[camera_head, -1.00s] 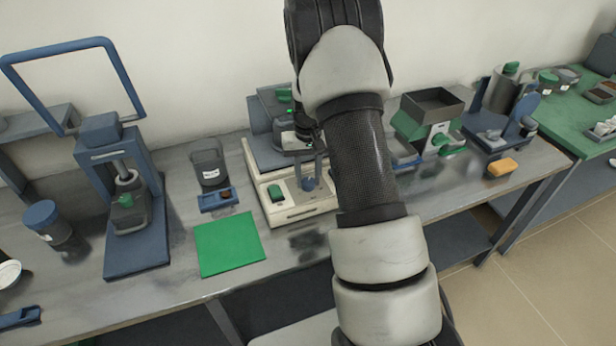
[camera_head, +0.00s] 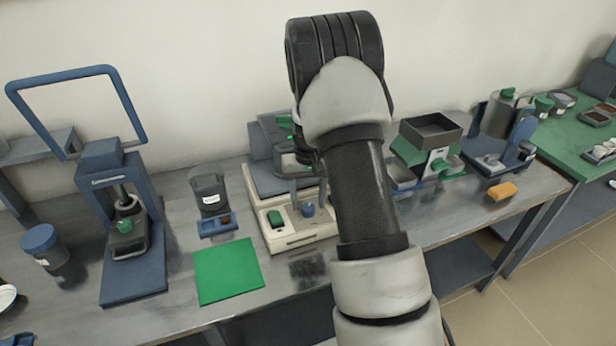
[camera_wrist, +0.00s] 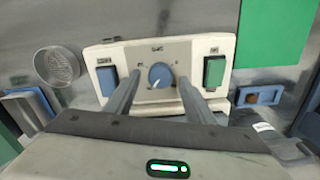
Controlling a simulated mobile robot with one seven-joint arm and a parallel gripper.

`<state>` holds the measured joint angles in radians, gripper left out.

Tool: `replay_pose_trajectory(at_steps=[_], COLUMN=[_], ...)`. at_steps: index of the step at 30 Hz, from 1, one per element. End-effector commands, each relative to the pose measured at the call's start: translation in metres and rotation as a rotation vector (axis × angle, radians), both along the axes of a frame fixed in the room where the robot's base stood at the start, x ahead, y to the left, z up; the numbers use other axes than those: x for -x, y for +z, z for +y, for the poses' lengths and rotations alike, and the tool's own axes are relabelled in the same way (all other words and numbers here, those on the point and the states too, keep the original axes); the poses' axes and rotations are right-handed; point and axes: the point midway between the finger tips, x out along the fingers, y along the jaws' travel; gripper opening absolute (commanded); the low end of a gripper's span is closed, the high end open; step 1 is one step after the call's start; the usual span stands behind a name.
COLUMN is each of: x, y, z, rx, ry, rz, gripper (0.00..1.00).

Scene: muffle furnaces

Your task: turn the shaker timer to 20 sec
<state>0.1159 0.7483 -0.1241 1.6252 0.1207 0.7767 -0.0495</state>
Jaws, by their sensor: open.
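The shaker (camera_head: 290,238) is a cream-based device on the grey bench, with a blue round timer knob (camera_head: 308,210) on its front panel. In the wrist view the knob (camera_wrist: 160,76) shows between my fingers, its white mark pointing to the lower left. Small printed marks around it are too blurred to read. My gripper (camera_wrist: 160,84) is open, with one finger on each side of the knob; I cannot tell whether they touch it. In the head view my arm mostly hides the gripper.
A green switch (camera_wrist: 214,71) and a blue switch (camera_wrist: 108,80) flank the knob. A green mat (camera_head: 228,271) lies left of the shaker. A press with a blue frame (camera_head: 130,225) stands further left. A hopper device (camera_head: 432,132) stands to the right.

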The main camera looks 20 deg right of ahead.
Motion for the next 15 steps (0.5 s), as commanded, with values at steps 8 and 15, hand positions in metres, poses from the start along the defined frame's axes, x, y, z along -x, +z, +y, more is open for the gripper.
replay_pose_trajectory(at_steps=[8, 15], x=[-0.002, -0.001], y=[0.065, 0.122], z=[0.000, 0.000], rx=[0.001, 0.001], ry=[0.001, 0.000], rz=[-0.007, -0.006], gripper=[0.49, 0.49])
